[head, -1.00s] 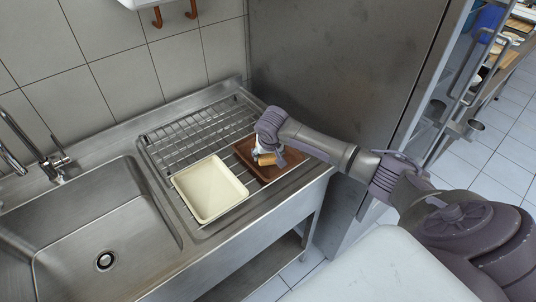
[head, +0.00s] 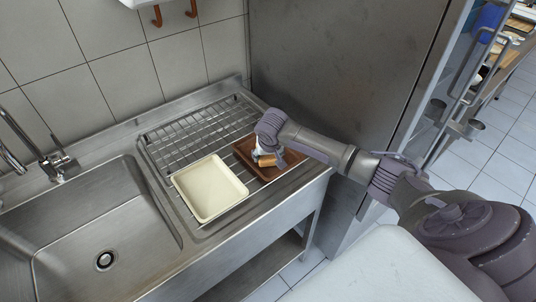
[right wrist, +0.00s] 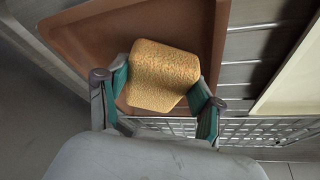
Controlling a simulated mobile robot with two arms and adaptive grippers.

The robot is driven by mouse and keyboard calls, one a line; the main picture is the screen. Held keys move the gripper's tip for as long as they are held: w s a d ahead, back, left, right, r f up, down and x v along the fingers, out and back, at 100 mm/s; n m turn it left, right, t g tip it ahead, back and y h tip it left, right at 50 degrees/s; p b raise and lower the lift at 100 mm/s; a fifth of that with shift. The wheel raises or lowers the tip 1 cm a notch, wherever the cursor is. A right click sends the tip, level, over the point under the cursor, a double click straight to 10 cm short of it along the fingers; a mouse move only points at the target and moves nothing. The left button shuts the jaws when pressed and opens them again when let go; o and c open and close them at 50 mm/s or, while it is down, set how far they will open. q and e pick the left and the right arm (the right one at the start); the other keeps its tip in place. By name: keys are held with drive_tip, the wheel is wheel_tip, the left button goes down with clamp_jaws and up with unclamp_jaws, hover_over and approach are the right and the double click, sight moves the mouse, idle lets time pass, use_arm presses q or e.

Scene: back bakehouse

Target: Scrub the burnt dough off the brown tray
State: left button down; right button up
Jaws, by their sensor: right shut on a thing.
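The brown tray (head: 283,167) lies on the wire drainer at the right of the sink. My right gripper (head: 263,156) is over the tray and shut on an orange-yellow sponge (head: 267,160). In the right wrist view the sponge (right wrist: 162,76) sits between the two green-padded fingers (right wrist: 161,92), over the brown tray (right wrist: 105,30). I cannot tell whether the sponge touches the tray's floor. No burnt dough can be made out; the gripper and sponge hide part of the tray. My left gripper is not in view.
A cream tray (head: 209,189) lies on the wire drainer (head: 187,140), left of the brown tray. The steel sink basin (head: 100,230) is empty at the left, with a tap (head: 52,165) behind it. A tall steel cabinet (head: 340,70) stands close behind the drainer's right end.

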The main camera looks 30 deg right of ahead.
sight(274, 166)
drive_tip(key=shift+f, duration=0.55)
drive_tip(key=shift+r, duration=0.1)
drive_tip(key=shift+s+r+p, duration=0.15)
drive_tip(key=shift+s+p, duration=0.35)
drive_tip(key=shift+p, duration=0.15)
drive_tip(key=shift+s+d+p, duration=0.15)
drive_tip(key=shift+s+p, duration=0.85)
drive_tip(key=shift+p, duration=0.1)
drive_tip(key=shift+s, duration=0.3)
drive_tip(key=shift+p, duration=0.5)
drive_tip(key=shift+f, duration=0.25)
drive_tip(key=shift+w+a+b, duration=0.2)
drive_tip(key=shift+w+b, duration=0.55)
drive_tip(key=shift+w, duration=0.9)
